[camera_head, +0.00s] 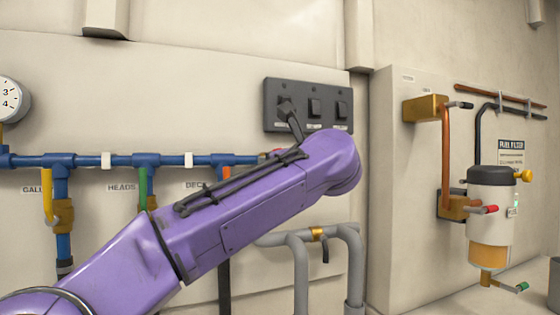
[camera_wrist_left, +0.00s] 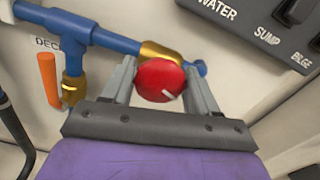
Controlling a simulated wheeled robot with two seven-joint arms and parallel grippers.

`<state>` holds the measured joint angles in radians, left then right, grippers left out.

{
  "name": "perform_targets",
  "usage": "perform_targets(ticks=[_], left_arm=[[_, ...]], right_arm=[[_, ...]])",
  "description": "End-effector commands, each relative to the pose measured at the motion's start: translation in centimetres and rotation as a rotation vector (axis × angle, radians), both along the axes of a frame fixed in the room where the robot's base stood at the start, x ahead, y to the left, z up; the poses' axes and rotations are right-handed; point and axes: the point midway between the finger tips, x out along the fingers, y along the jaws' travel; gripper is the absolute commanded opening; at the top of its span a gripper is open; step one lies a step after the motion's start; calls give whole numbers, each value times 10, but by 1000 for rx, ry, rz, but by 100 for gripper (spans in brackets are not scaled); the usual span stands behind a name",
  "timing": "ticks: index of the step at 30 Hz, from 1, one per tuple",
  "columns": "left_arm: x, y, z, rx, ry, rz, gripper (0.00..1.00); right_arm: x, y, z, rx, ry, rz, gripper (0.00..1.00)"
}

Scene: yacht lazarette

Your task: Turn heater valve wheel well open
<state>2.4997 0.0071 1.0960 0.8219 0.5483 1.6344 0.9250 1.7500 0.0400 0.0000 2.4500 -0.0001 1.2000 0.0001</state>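The red valve wheel (camera_wrist_left: 160,78) shows in the left wrist view, on a brass fitting (camera_wrist_left: 157,53) of the blue pipe. It has a short white mark near its lower edge. In the head view only a sliver of red shows above my purple left arm. My left gripper (camera_wrist_left: 161,82) has one finger on each side of the wheel, and both fingers appear to touch its rim. In the head view the fingers are hidden behind my left forearm. My right gripper is not in view. The label at this wheel is hidden, so I cannot read which valve it is.
A black switch panel (camera_head: 308,106) sits just above and right of the wheel. The blue pipe (camera_head: 110,160) carries yellow, green and orange handles. Grey pipes (camera_head: 300,265) stand below. A fuel filter (camera_head: 492,215) hangs on the right wall.

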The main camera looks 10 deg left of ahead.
Motion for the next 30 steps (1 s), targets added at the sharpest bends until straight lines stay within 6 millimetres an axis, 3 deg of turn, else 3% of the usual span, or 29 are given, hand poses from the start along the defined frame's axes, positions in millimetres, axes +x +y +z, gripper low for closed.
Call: perform_targets(ticks=[1,2,12,24,30], left_arm=[[-1,3,4,1,-7,3,74],[-1,2,4,2,-7,2,82],[-5,-3,0,0,-1,0,82],[-75,-50,0,2,-3,1,82],[-87,-58,1,0,-2,2,82]], right_arm=[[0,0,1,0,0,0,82],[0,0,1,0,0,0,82],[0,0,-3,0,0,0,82],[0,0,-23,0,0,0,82],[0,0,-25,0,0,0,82]])
